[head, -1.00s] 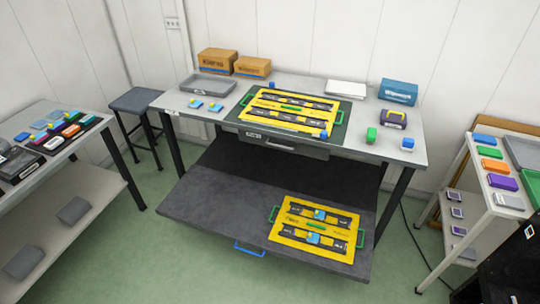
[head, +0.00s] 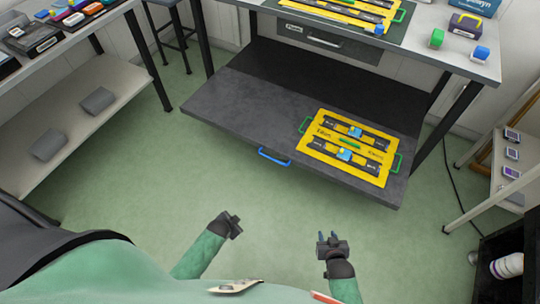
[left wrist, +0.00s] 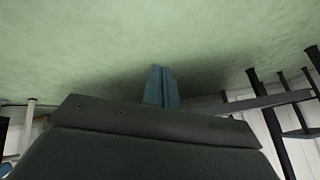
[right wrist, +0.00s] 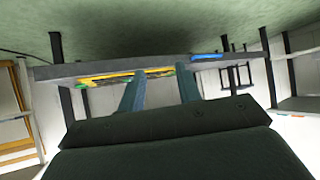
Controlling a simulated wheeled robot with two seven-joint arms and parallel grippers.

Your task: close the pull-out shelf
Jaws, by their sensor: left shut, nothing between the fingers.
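The dark grey pull-out shelf (head: 235,110) extends out from under the workbench in the head view. A blue handle (head: 274,157) is on its front edge. A yellow tray (head: 312,150) with green handles lies on the shelf's right part. My right gripper (head: 328,236) is open and empty, in front of the shelf and apart from it. The shelf's edge (right wrist: 65,72) and blue handle (right wrist: 207,57) also show in the right wrist view. My left gripper (head: 238,218) is shut and empty, low in front of the shelf; its closed fingers (left wrist: 161,87) show in the left wrist view.
A rack (head: 490,185) stands right. Green floor before the shelf is clear.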

